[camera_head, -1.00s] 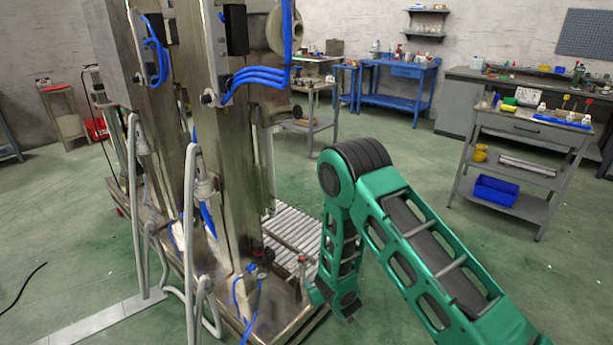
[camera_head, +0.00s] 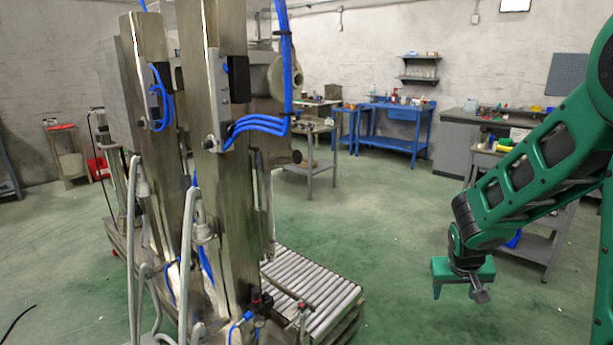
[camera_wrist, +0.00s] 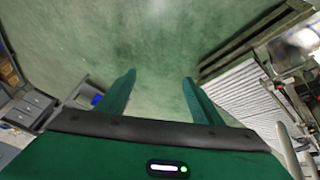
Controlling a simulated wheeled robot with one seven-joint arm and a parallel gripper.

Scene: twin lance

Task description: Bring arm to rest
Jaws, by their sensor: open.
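My green arm is folded at the right of the head view, raised and bent. My gripper (camera_head: 463,288) hangs at its end, pointing down over bare green floor. In the wrist view my gripper (camera_wrist: 155,95) shows two green fingers spread apart with only floor between them. It is open and empty. The gripper is to the right of the roller conveyor (camera_head: 312,290) and apart from it.
A tall steel machine (camera_head: 228,150) with blue hoses stands at the left, with the conveyor at its foot. A grey cart (camera_head: 540,245) is behind my arm at the right. A blue workbench (camera_head: 392,135) stands at the back. The middle floor is clear.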

